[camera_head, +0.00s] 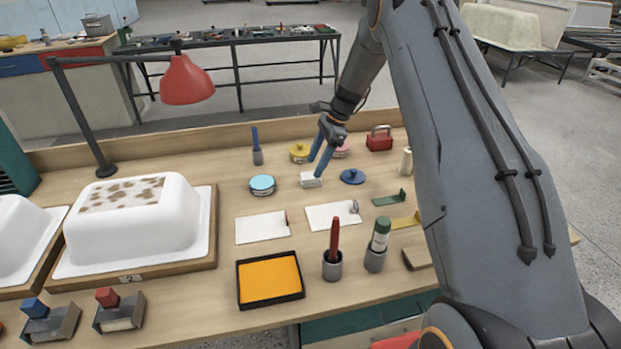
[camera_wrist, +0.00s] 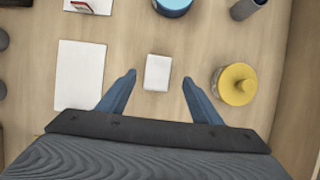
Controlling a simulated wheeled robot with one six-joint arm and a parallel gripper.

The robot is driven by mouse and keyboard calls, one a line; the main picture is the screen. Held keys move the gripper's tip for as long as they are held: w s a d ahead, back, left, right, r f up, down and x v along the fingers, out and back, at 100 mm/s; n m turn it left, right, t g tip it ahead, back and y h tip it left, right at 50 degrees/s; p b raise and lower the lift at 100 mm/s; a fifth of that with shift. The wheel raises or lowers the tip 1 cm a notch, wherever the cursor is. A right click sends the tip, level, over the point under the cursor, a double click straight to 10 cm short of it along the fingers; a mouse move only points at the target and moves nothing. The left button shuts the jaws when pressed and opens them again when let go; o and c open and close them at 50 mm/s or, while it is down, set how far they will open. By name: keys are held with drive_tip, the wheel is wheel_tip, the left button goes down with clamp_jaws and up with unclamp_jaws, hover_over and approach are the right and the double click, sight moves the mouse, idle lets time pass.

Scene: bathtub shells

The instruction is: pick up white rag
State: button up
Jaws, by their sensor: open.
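The white rag (camera_head: 311,180) is a small white folded block on the wooden workbench (camera_head: 218,286). It lies between the light blue tin and the dark blue lid. In the wrist view the rag (camera_wrist: 157,73) lies flat, centred ahead of and between the two blue fingers. My gripper (camera_head: 319,162) hangs above the bench close to the rag. In the wrist view my gripper (camera_wrist: 159,82) is open, with bare space between each finger and the rag. I cannot tell the exact height of the fingertips above the bench.
Around the rag stand a light blue tin (camera_head: 262,185), a dark blue lid (camera_head: 352,176), a yellow tin (camera_head: 299,152) and a pink tin (camera_head: 341,148). White cards (camera_head: 262,228) lie nearer. A white tub shell (camera_head: 135,240) and a red lamp (camera_head: 187,80) are at left.

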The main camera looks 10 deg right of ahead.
sight(311, 175)
drive_tip(key=shift+s+p+x, duration=0.2)
drive_tip(key=shift+p+x, duration=0.6)
drive_tip(key=shift+x, duration=1.2)
drive_tip(key=c, duration=1.1)
drive_tip(key=shift+c, duration=0.2)
wheel_tip(311, 175, up, 10)
drive_tip(key=b, duration=0.3)
drive_tip(key=o, duration=0.4)
drive_tip(key=c, duration=0.3)
